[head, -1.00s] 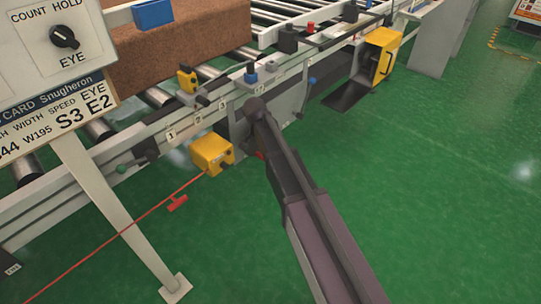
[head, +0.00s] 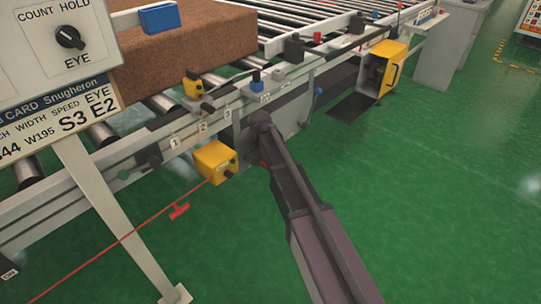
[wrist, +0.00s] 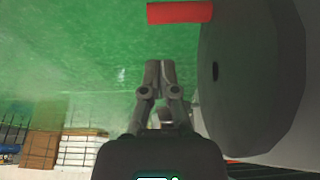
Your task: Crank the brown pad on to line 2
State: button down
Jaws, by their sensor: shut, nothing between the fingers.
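The brown pad (head: 200,50) is a thick block lying on the roller conveyor (head: 168,103) at the upper left. Small plates numbered 1, 2 and 3 run along its near rail; plate 2 (head: 203,127) is left of my arm. In the wrist view my gripper (wrist: 160,65) is shut and empty. Right beside it is a large grey round disc (wrist: 250,75) with a dark slot. A red cylinder (wrist: 180,12), like a handle, lies beyond the fingertips, apart from them. In the head view my arm hides the gripper and most of this crank area; a bit of red (head: 262,165) shows beside the arm.
A yellow box (head: 216,162) with a red pull cord (head: 120,240) hangs below the rail. A control panel (head: 60,45) on a slanted post stands at left. A yellow unit (head: 387,66) is at the conveyor's far end. The green floor at right is clear.

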jog(key=b+x, duration=0.7)
jog(key=shift+f, duration=0.35)
jog(key=shift+w+d, duration=0.1)
dwell(0.4)
